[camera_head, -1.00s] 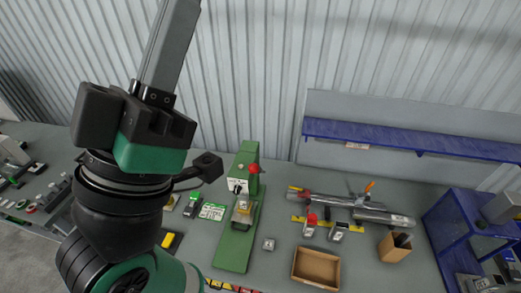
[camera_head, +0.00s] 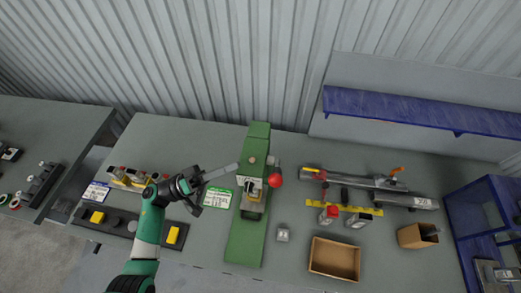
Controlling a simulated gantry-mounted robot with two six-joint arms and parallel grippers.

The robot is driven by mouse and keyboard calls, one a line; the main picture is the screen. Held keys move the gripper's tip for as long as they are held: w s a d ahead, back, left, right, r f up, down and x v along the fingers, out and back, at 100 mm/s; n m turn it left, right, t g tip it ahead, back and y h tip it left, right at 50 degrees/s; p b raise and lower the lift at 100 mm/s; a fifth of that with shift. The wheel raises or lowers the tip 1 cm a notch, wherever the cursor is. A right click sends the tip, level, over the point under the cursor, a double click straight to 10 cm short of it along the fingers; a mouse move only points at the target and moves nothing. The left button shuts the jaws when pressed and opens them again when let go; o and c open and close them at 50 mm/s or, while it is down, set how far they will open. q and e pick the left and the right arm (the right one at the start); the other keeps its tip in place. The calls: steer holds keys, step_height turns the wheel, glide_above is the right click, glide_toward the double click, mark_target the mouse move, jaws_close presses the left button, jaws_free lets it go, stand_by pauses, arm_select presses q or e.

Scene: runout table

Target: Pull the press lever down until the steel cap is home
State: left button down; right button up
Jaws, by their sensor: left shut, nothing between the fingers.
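The green press (camera_head: 243,243) stands upright near the middle of the table. Its lever ends in a red ball knob (camera_head: 276,181) on the press's right side. A yellowish and metallic part sits at the press's working area, but I cannot make out the steel cap there. My left gripper (camera_head: 234,168) comes in from the left, with its long grey fingers shut and empty. They point right at the press's upper body, on the side away from the knob. I cannot tell whether the tips touch the press. My right gripper is not in view.
A green-edged card (camera_head: 217,198) lies under my left gripper. A blue shelf (camera_head: 420,108) hangs at the back.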

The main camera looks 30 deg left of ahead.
mark_target(277, 169)
arm_select(q)
steer(key=w+d+r+p, duration=0.1)
steer(key=w+d, duration=0.3)
steer(key=d, duration=0.4)
steer(key=shift+w+p, duration=0.2)
steer(key=shift+p, duration=0.2)
steer(key=shift+d, duration=0.1)
